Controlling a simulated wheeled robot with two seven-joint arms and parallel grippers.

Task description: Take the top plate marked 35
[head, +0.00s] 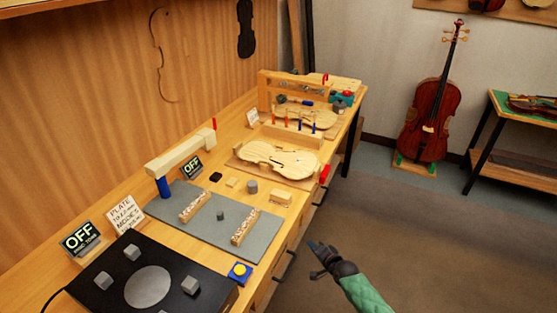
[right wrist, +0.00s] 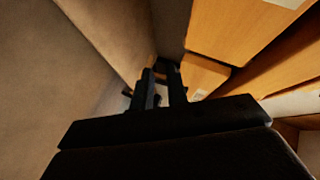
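A pale violin-shaped plate (head: 278,160) lies flat on a board in the middle of the bench. Another pale violin-shaped plate (head: 318,116) lies farther back, near a wooden frame and clamps. A further pale piece (head: 335,83) lies at the bench's far end. No number 35 is legible on any of them. My right gripper (head: 320,252) is off the bench's front edge, over the floor, apart from the plates. In the right wrist view its two dark fingers (right wrist: 162,88) stand apart with nothing between them. My left gripper is not in view.
A grey mat (head: 205,222) with two speckled strips, a black box (head: 120,285) with a round disc, and OFF signs (head: 80,238) occupy the near bench. Drawer handles (head: 285,265) jut from the front. A cello (head: 431,115) stands by the back wall. The floor right of the bench is clear.

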